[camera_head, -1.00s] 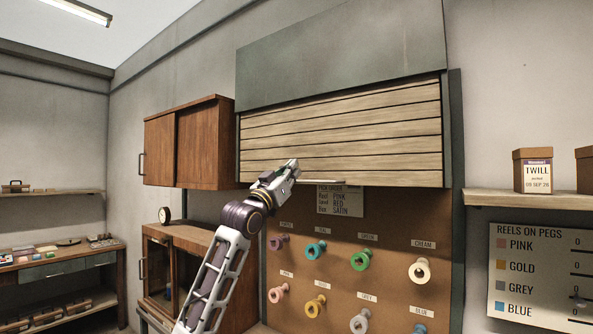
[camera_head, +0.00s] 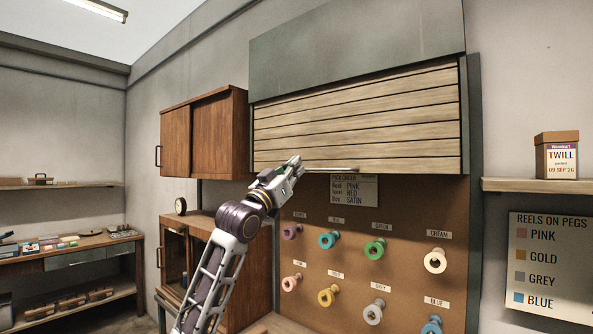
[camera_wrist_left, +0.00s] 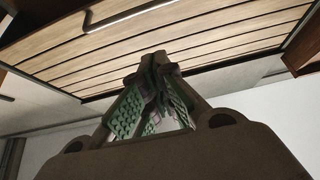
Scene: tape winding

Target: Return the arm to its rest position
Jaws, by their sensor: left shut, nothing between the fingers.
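My left arm (camera_head: 225,245) rises from the bottom of the head view. Its gripper (camera_head: 294,165) is raised in front of the lower left part of the slatted wooden shutter (camera_head: 360,125). In the left wrist view the gripper's green-padded fingers (camera_wrist_left: 155,85) meet at the tips, shut and empty. I cannot tell whether the gripper touches the shutter. My right gripper is not in view.
Below the shutter, a brown pegboard (camera_head: 330,250) carries several coloured reels, with a pick order card (camera_head: 354,190) above them. A wooden wall cabinet (camera_head: 205,135) hangs left of the shutter.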

